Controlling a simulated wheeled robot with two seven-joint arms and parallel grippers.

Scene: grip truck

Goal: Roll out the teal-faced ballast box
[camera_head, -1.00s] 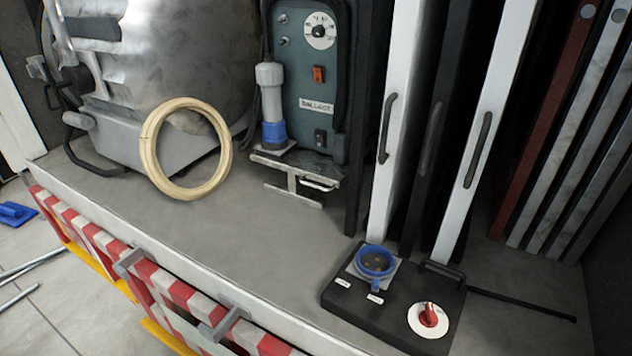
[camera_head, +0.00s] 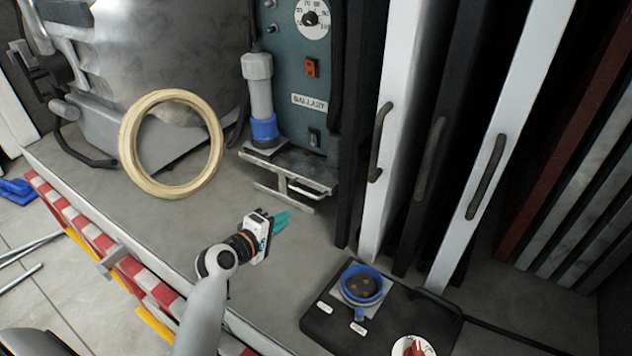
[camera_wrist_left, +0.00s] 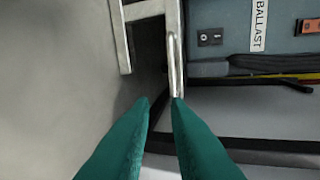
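The ballast box (camera_head: 313,85) stands at the back of the bay, with a teal face, a dial, an orange switch and a BALLAST label. A metal platform with a silver handle bar (camera_head: 289,184) juts out at its foot. In the left wrist view the handle bar (camera_wrist_left: 176,62) runs down to just beyond the right fingertip. My left gripper (camera_head: 284,221) has teal fingers and is in front of the handle, nearer the bay's edge. In the left wrist view its fingertips (camera_wrist_left: 161,99) are apart with nothing between them. My right gripper is out of view.
A cream ring (camera_head: 126,150) leans left of the box. A grey and blue plug (camera_head: 260,95) stands at the box's left side. White panels with handles (camera_head: 487,175) stand to the right. A black socket box (camera_head: 335,312) lies at front right. A red-white striped barrier (camera_head: 125,278) lines the front edge.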

